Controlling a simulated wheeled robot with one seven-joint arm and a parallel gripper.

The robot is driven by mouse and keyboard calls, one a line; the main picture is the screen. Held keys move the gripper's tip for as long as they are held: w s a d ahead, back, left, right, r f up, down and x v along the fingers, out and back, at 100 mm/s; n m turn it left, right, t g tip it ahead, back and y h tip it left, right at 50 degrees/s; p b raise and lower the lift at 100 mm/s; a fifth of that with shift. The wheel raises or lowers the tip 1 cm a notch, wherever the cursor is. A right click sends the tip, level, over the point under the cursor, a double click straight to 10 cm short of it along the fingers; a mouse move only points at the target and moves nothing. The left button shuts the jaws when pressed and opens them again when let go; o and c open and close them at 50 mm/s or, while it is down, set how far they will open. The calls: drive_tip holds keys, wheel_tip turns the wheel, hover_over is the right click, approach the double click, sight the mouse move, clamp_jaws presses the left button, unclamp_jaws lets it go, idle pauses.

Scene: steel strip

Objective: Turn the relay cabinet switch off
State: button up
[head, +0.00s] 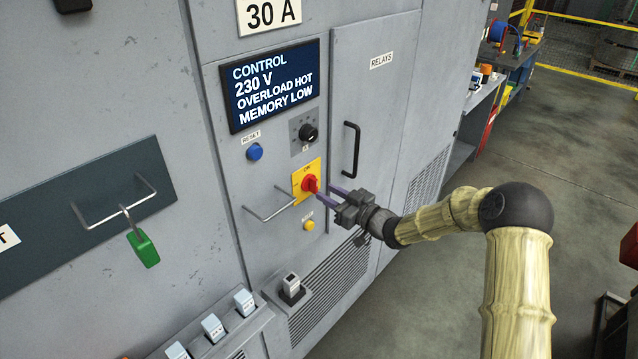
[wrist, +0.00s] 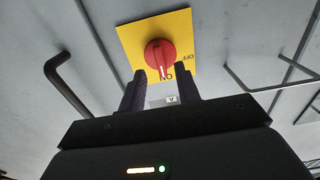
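The relay cabinet switch is a red rotary knob (head: 310,185) on a yellow plate (head: 298,190) on the grey cabinet front. In the wrist view the red knob (wrist: 160,55) sits on the yellow plate (wrist: 130,40), which is marked ON and OFF. The picture there is upside down, and the knob's bar points at ON. My gripper (head: 328,198) is in front of the knob, to its right in the head view. In the wrist view my gripper (wrist: 160,76) is open, one dark finger on each side of the knob's lower edge. Contact cannot be told.
A black door handle (head: 351,150) stands out at the upper right. A metal bar (head: 270,214) sticks out at the left of the switch. A blue reset button (head: 255,152), a black selector (head: 308,133) and a yellow button (head: 309,225) are close by.

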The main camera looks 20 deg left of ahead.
sight(317, 187)
drive_tip(key=p+x, duration=0.1)
drive_tip(key=x, duration=0.3)
drive_tip(key=shift+a, duration=0.2)
clamp_jaws()
